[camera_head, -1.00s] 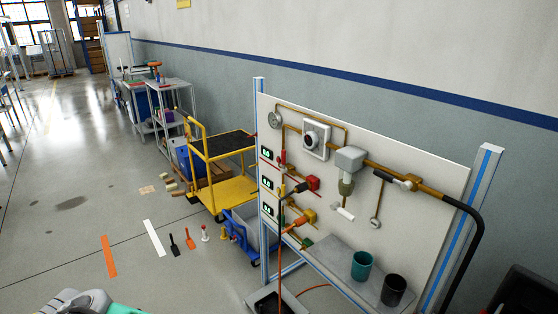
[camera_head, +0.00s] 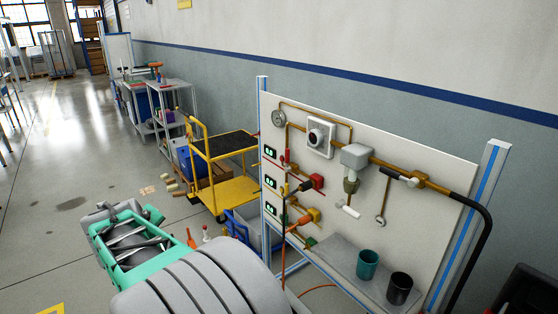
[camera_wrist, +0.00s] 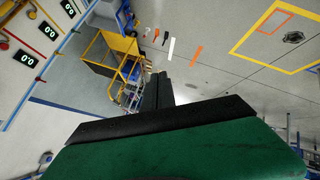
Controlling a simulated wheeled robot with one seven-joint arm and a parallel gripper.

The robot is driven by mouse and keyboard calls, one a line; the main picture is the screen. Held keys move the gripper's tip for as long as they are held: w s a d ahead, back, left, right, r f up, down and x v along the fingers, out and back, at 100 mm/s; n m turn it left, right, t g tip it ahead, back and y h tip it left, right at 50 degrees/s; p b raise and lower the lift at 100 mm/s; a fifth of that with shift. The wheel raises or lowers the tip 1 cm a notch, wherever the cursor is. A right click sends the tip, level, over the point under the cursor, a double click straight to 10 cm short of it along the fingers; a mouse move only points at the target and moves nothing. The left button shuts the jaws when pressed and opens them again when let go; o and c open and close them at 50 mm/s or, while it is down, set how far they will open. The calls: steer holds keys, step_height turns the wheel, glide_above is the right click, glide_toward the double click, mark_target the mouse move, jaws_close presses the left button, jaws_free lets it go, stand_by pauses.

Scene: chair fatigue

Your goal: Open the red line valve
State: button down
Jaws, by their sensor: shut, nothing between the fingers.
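The red line valve looks to be the topmost of three lines on the white panel board (camera_head: 430,165). A small red lever (camera_head: 286,158) stands by its upper display, and a red block (camera_head: 317,181) sits to the right on a brass pipe; which red part is the handle is too small to tell. In the wrist view my gripper (camera_wrist: 158,78) shows as two dark fingers, shut together and empty, pointing at open floor. In the head view my teal and grey wrist is at lower left, apart from the board. The board's displays (camera_wrist: 48,31) show at upper left in the wrist view.
A yellow cart (camera_head: 225,165) stands behind the board, left of it. Teal (camera_head: 367,263) and black (camera_head: 400,288) cups stand on the board's shelf. Floor at left is open.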

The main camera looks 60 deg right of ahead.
mark_target(287, 159)
steer(key=d+h, duration=0.3)
steer(key=d, duration=1)
steer(key=s+d+r+g+h, duration=0.1)
steer(key=s+d+h, duration=0.2)
steer(key=d, duration=0.5)
steer(key=s+d+r+n+g+h+b, duration=0.1)
steer(key=s+d, duration=0.3)
steer(key=d, duration=0.5)
steer(key=s+d+r+g+h, duration=0.2)
steer(key=s+d+g+h, duration=0.1)
steer(key=d, duration=0.6)
steer(key=shift+s+d+n+h, duration=0.15)
steer(key=shift+s+n+h, duration=0.25)
steer(key=shift+s+h, duration=0.45)
steer(key=shift+d, duration=0.1)
steer(key=s+d+p, duration=0.2)
steer(key=s+d, duration=0.1)
steer(key=d, duration=0.5)
steer(key=shift+d+p, duration=0.3)
steer(key=shift+p, duration=0.05)
steer(key=shift+s+f+b, duration=0.1)
steer(key=shift+f+b, duration=0.15)
steer(key=shift+b, duration=0.25)
